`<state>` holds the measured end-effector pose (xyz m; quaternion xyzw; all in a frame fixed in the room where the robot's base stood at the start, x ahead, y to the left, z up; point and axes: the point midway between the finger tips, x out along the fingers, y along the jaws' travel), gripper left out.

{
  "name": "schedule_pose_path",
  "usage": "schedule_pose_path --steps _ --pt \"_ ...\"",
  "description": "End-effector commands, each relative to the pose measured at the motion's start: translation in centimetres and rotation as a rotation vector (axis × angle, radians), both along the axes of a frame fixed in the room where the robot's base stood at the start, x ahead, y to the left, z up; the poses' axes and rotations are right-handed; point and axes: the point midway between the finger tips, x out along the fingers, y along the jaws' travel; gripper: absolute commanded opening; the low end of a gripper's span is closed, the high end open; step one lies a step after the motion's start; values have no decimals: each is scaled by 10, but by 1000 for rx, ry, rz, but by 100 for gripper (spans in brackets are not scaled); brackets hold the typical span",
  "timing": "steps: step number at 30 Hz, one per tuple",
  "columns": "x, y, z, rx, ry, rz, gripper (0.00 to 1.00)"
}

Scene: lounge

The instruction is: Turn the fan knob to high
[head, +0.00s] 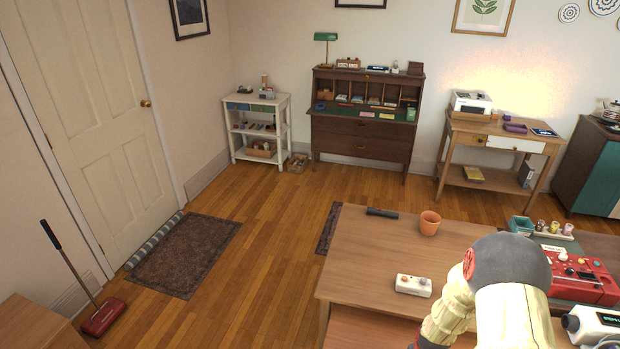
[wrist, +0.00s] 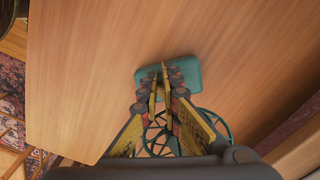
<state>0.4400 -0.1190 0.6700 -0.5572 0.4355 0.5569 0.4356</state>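In the wrist view, a teal fan stands on the wooden table. Its rounded teal base (wrist: 187,72) lies flat on the tabletop, and part of its round wire cage (wrist: 208,122) shows below, behind my fingers. My gripper (wrist: 160,72) points down over the base, with its fingertips close together in front of it. The fingers cover part of the base and cage. I cannot make out the knob or whether the fingertips touch anything. In the head view, my forearm blocks the gripper and the fan.
In the head view, the tabletop (head: 362,248) carries a white box with knobs (head: 412,285), a terracotta pot (head: 430,222), a dark cylinder (head: 381,213), a red device (head: 585,280) and a teal bin (head: 521,225). A white device (head: 592,324) is at the lower right. The table's left part is mostly clear.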

Motion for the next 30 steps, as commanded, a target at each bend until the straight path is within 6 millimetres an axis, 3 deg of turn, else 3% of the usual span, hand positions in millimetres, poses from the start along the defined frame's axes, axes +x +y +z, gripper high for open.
schedule_pose_path --steps 18,30 --pt "1 8 2 0 0 0 0" --pt "1 8 43 0 0 0 0"
